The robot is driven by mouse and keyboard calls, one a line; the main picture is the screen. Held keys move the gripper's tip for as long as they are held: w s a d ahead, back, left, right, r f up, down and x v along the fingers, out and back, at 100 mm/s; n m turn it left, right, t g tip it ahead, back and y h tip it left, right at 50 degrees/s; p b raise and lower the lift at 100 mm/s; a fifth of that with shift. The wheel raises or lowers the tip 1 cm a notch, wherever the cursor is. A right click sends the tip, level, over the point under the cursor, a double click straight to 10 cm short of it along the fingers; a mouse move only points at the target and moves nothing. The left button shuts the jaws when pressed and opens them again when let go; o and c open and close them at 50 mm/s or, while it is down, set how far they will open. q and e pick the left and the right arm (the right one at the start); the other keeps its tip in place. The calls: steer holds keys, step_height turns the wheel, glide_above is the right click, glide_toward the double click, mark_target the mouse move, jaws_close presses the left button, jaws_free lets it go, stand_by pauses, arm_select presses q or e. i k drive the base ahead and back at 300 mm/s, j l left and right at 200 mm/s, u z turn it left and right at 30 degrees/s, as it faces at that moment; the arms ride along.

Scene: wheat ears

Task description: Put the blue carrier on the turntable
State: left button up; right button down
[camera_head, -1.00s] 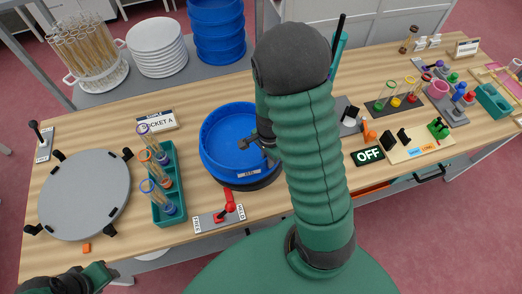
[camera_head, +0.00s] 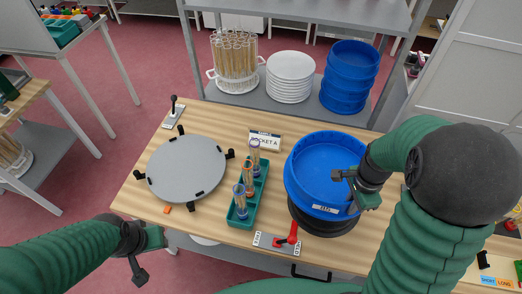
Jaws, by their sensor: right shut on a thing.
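The blue carrier (camera_head: 308,158) is a round, deep blue tray with a small white label on its front wall. It is right of centre, above a black round base (camera_head: 322,225), and I cannot tell whether it touches the base. My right gripper (camera_head: 343,176) reaches in from the right and is shut on the carrier's front right wall. The turntable (camera_head: 187,168) is a flat grey disc with black clamps around its rim, left on the table, empty. My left gripper (camera_head: 139,262) is at the lower left, in front of the table, away from everything; its fingers are unclear.
A green rack (camera_head: 238,217) with several tubes stands between turntable and carrier, with a "POCKET A" sign (camera_head: 264,140) behind. A red lever (camera_head: 291,235) is in front of the base. Behind, a shelf holds white plates (camera_head: 290,78), blue trays (camera_head: 350,78) and a tube basket (camera_head: 233,62).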

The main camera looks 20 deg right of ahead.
mark_target(187, 164)
steer(key=k+j, duration=0.25)
steer(key=j, duration=0.15)
steer(key=k+j, duration=0.3)
steer(key=j, duration=0.4)
steer(key=i+j+z, duration=0.1)
steer(key=j, duration=0.35)
steer(key=i+j+z, duration=0.15)
steer(key=j, duration=0.35)
steer(key=i+j+z, duration=0.1)
steer(key=j, duration=0.35)
steer(key=i+j+z, duration=0.15)
steer(key=j, duration=0.35)
